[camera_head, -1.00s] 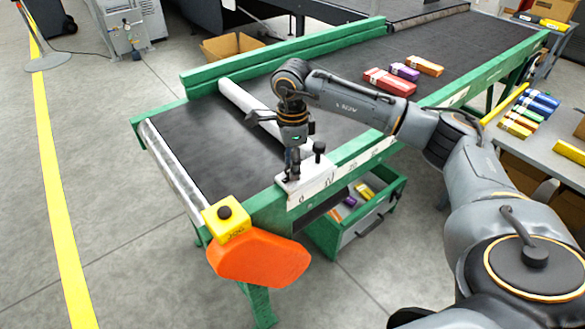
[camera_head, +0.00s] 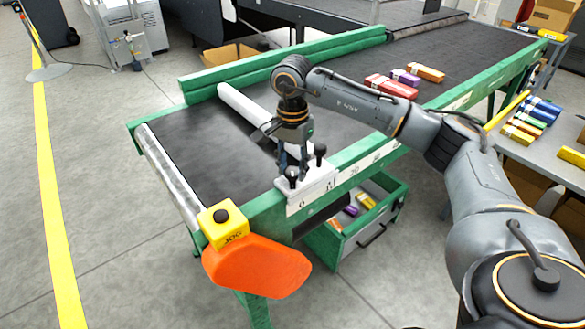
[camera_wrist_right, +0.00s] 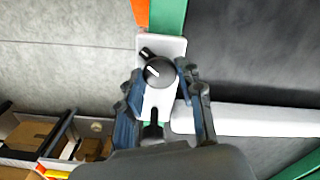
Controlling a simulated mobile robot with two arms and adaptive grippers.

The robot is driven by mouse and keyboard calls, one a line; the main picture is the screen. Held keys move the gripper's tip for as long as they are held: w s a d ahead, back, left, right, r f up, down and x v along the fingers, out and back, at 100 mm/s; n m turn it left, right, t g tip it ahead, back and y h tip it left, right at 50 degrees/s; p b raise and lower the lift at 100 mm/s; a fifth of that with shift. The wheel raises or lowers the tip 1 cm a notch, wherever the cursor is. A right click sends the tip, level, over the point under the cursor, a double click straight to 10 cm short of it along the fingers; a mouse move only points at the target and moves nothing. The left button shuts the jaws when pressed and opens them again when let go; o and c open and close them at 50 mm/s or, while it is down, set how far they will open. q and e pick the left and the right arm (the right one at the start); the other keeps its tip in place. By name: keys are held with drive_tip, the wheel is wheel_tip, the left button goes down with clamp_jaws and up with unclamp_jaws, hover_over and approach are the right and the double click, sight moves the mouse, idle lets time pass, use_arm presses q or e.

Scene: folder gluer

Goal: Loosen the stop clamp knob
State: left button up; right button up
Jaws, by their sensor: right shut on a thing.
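The stop clamp is a pale block (camera_head: 318,186) on the near green rail, at the end of the white stop bar (camera_head: 240,106) that crosses the belt. A black clamp knob (camera_wrist_right: 158,71) with a white line on its top stands on the block. My right gripper (camera_head: 293,170) points down over the block; its fingers (camera_wrist_right: 161,84) are shut on the knob, one on each side in the right wrist view. A second black upright knob (camera_head: 320,151) stands beside the gripper on the same block. The fingers partly hide the gripped knob in the head view. My left gripper is out of view.
A yellow JOG box (camera_head: 223,224) and an orange guard (camera_head: 258,266) are at the near belt corner. Small cartons (camera_head: 392,87) lie on the dark belt. An open green drawer (camera_head: 372,228) is below the rail. More cartons lie on a side table (camera_head: 545,150) at right.

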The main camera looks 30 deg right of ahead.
sight(293, 171)
drive_tip(key=shift+n, duration=0.5)
drive_tip(key=o, duration=1.2)
wheel_tip(293, 171, up, 12)
drive_tip(key=shift+f, duration=0.1)
idle(0.4)
